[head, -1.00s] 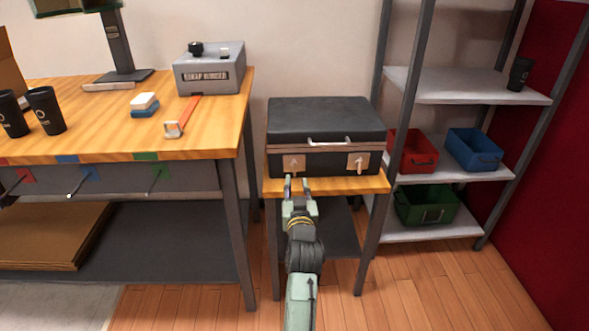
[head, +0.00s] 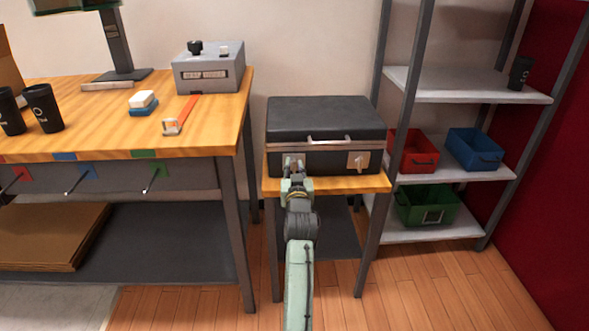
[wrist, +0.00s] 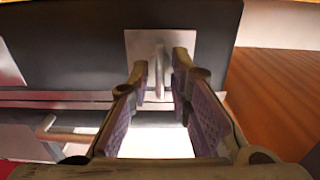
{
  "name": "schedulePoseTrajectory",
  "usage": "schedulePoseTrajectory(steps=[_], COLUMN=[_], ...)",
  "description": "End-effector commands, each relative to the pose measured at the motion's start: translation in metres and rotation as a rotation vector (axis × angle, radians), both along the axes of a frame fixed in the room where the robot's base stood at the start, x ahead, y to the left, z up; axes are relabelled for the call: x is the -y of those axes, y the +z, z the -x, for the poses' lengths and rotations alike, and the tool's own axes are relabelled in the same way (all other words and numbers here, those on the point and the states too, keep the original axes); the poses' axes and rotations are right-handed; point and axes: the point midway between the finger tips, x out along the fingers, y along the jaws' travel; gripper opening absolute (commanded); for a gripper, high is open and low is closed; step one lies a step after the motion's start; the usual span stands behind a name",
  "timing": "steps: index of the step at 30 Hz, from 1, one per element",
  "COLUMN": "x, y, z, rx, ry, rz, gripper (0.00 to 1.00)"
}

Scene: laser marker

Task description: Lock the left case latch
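The black case (head: 325,115) stands shut on a small wooden-topped stand. In the head view, my gripper (head: 293,163) is in front of the left case latch and hides most of it. In the wrist view, the latch's pale plate (wrist: 136,46) is fixed to the dark case front, with its lever (wrist: 159,68) standing out from it. My gripper (wrist: 162,72) is open, with a finger on either side of the lever. Gaps show beside the lever, though whether a fingertip touches it is hard to tell.
The right latch (head: 358,160) and handle (head: 330,140) are on the same case front. A workbench (head: 215,120) stands left. A shelf with red (head: 416,155), blue (head: 475,150) and green (head: 428,206) bins stands close on the right.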

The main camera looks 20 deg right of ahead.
Motion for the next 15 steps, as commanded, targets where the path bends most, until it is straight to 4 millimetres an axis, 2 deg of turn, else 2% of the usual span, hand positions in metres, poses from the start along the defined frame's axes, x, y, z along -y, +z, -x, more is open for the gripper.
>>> schedulePoseTrajectory(steps=[7, 15], x=[-0.0001, 0.0], y=[-0.0001, -0.0001], z=[0.0002, 0.0002], rx=[0.0, 0.0], ry=[0.0, 0.0], rz=[0.0, 0.0], gripper=[0.0, 0.0])
